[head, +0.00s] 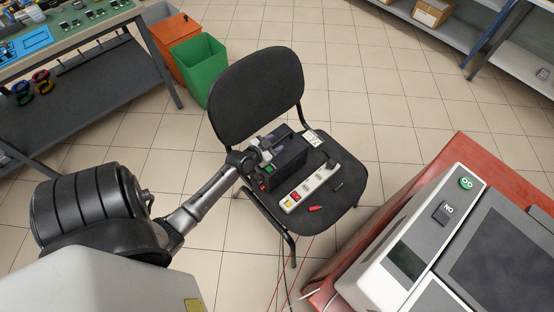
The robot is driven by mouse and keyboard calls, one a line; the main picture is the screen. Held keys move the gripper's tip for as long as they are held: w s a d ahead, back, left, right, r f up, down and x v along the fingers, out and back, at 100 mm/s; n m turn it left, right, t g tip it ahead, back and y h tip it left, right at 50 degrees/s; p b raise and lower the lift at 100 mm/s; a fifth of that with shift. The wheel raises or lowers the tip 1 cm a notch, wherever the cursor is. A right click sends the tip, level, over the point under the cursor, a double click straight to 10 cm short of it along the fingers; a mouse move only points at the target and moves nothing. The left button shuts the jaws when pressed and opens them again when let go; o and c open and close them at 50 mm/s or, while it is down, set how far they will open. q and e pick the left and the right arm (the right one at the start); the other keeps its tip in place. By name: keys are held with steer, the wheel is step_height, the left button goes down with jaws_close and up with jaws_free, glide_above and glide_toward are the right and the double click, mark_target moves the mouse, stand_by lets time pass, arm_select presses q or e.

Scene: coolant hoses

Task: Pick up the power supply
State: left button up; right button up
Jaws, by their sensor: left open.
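The power supply (289,163) appears to be the dark box on the seat of the black chair (340,198). It has a green part and a red part on its left side and sits near the backrest. My left gripper (266,150) reaches in from the left and is at the top left of the box, overlapping it in the picture. Its jaws are open, though the fingers are small and partly merge with the box. I cannot tell whether they touch it. My right gripper is out of view.
A white power strip (311,187), a small red item (315,209) and a pale meter-like item (312,138) lie on the seat. The backrest (256,92) rises behind the box. A red-topped bench with a grey machine (405,262) stands at right. Green bin (199,68) stands at upper left.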

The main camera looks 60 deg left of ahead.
arm_select(q)
steer(key=shift+w+a+f, duration=0.1)
steer(key=shift+c, duration=0.2)
jaws_close()
stand_by(1.2)
steer(key=shift+w+r, duration=0.1)
steer(key=shift+r, duration=0.2)
